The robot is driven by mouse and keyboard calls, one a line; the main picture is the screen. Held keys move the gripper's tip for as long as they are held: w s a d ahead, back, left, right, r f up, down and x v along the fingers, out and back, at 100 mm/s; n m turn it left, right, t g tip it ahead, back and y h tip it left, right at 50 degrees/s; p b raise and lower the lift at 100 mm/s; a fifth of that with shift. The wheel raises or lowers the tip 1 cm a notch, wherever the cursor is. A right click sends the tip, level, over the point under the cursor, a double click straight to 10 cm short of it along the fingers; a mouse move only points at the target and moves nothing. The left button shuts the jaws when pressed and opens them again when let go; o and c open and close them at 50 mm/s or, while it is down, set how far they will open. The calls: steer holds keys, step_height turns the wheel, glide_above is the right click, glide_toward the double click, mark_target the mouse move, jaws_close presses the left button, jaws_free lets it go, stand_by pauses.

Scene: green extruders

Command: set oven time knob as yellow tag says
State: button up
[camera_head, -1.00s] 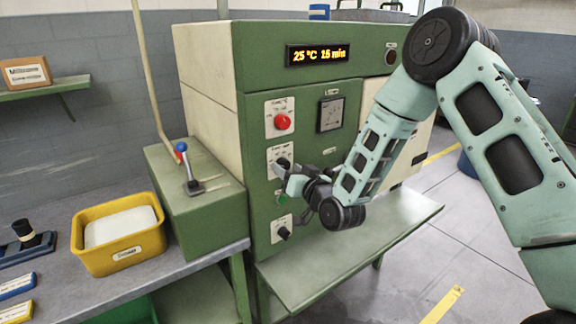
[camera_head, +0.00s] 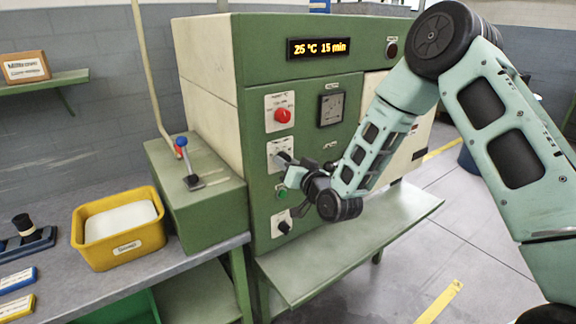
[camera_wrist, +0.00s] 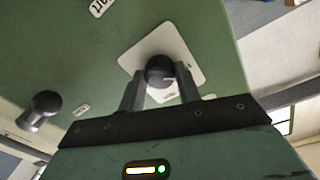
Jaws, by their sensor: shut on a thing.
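The green oven (camera_head: 300,90) stands in the middle of the head view. Its lit display (camera_head: 318,48) reads 25 °C 15 min. My gripper (camera_head: 290,165) is at the middle white plate on its front. In the wrist view my gripper (camera_wrist: 160,90) is shut on a round black knob (camera_wrist: 160,70), one finger on each side. The knob has a short white pointer line. I take it for the time knob; its plate lettering is too small to read. A yellow tag (camera_head: 17,307) lies on the bench at the lower left, its writing unreadable.
A red knob (camera_head: 283,115) is above my gripper, a green button (camera_head: 282,193) and another black knob (camera_head: 284,227) below it. A yellow bin (camera_head: 120,228), a blue tag (camera_head: 17,280) and a lever box (camera_head: 190,185) are at the left. The shelf below the panel is clear.

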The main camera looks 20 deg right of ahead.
steer(key=shift+m+b, duration=1.7)
steer(key=shift+m, duration=1.6)
steer(key=shift+r, duration=0.1)
steer(key=o, duration=1)
steer(key=shift+s, duration=0.1)
steer(key=b+v, duration=0.3)
steer(key=v, duration=0.9)
steer(key=shift+d+r, duration=0.1)
steer(key=shift+r, duration=0.1)
